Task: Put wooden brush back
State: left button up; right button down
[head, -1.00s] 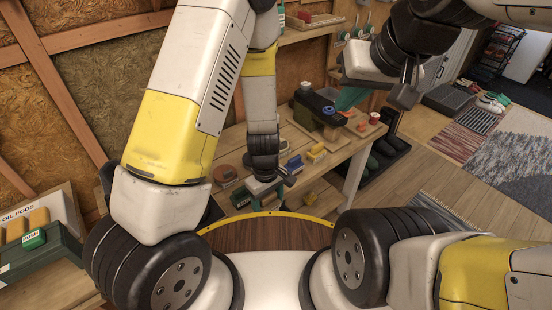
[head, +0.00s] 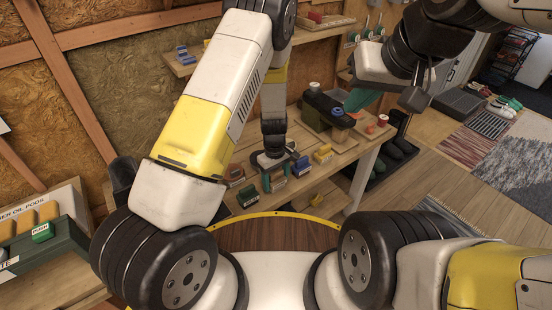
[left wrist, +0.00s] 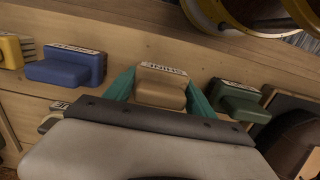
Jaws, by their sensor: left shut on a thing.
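The wooden brush (left wrist: 160,88) is tan with a pale label along its top. In the left wrist view it sits between the two teal fingers of my left gripper (left wrist: 160,94), which is shut on it. It lies between a blue brush (left wrist: 66,66) and a green brush (left wrist: 237,100), over the wooden bench. Whether it touches the bench cannot be told. In the head view my left gripper (head: 276,160) is low at the workbench (head: 345,160), and the wooden brush is hidden there. My right gripper (head: 385,97) hangs at the upper right; its finger gap is unclear.
A yellow brush (head: 322,153) stands right of the blue one on the bench. A dark green toolbox (head: 322,110) is further back. A wall shelf (head: 310,35) is above. A green case (head: 45,245) is at lower left.

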pick_arm(q)
jog(key=o, duration=1.5)
jog(key=shift+f, duration=0.1)
jog(key=shift+c, duration=0.2)
notch_tip(320, 180, up, 12)
jog(key=shift+w+a+f, duration=0.1)
jog(key=shift+w, duration=0.05)
jog(key=s+a+r+m+t+h, duration=0.1)
jog(key=s+a+r+m, duration=0.15)
jog(key=r, duration=0.75)
jog(key=s+a+r+m+t+h, duration=0.1)
jog(key=s+a+r+h, duration=0.15)
jog(key=r, duration=0.75)
jog(key=s+a+r+m+t, duration=0.2)
jog(key=s+a+r, duration=0.2)
jog(key=s+r, duration=0.2)
jog(key=s+a+r+m+t+y, duration=0.1)
jog(key=s+a+r+m+t, duration=0.1)
jog(key=s+a+r, duration=0.3)
jog(key=s+r, duration=0.1)
jog(key=s, duration=0.3)
jog(key=shift+t, duration=0.3)
